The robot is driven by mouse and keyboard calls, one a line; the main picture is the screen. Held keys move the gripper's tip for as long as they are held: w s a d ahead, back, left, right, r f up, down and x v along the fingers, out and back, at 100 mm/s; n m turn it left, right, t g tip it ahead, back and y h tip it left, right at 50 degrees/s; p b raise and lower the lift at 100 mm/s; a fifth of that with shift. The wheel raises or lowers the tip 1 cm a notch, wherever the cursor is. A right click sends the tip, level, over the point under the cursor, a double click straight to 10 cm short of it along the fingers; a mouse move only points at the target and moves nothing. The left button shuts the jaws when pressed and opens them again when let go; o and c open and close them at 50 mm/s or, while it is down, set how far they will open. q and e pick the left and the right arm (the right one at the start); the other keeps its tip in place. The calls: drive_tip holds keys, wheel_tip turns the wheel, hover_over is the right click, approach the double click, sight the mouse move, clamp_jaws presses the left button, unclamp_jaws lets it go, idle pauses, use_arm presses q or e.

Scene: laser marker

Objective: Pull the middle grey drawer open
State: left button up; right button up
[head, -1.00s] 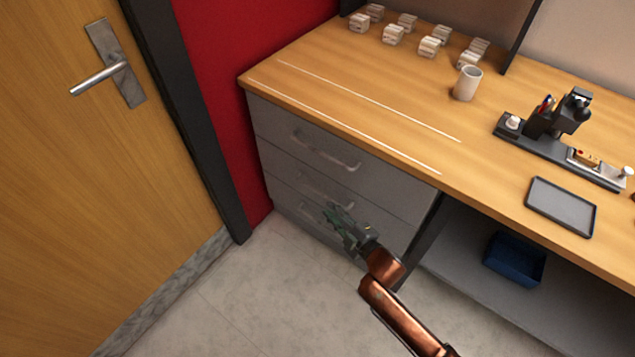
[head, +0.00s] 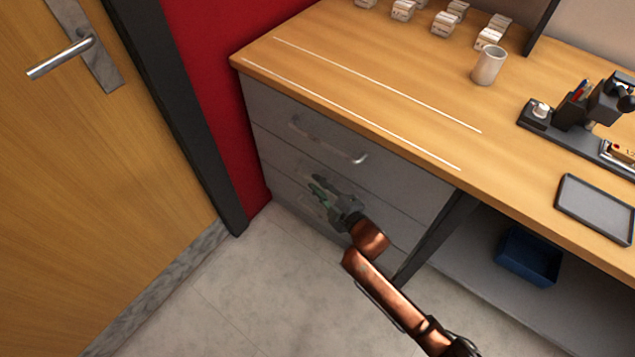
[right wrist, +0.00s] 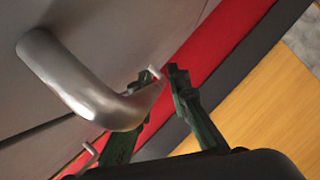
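The grey drawer unit (head: 400,190) stands under the left end of the wooden desk, and its drawers look closed. The top drawer's handle (head: 330,140) is clear in the head view. My right gripper (head: 317,190) is in front of the middle drawer and hides most of its handle. In the right wrist view a large silver handle (right wrist: 85,90), apparently the middle one, is close and crosses in front of one finger. Its far end reaches toward the gap between the fingertips (right wrist: 164,73). The fingers are apart; I cannot tell if they touch the handle. My left gripper is out of view.
A wooden door (head: 110,200) with a dark frame and a red wall (head: 215,60) are left of the drawers. A blue bin (head: 528,257) sits right of them under the desk. The desk carries a cup (head: 488,65) and a tray (head: 596,208). The floor in front is clear.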

drive_tip(key=shift+w, duration=0.1)
drive_tip(key=shift+c, duration=0.7)
clamp_jaws()
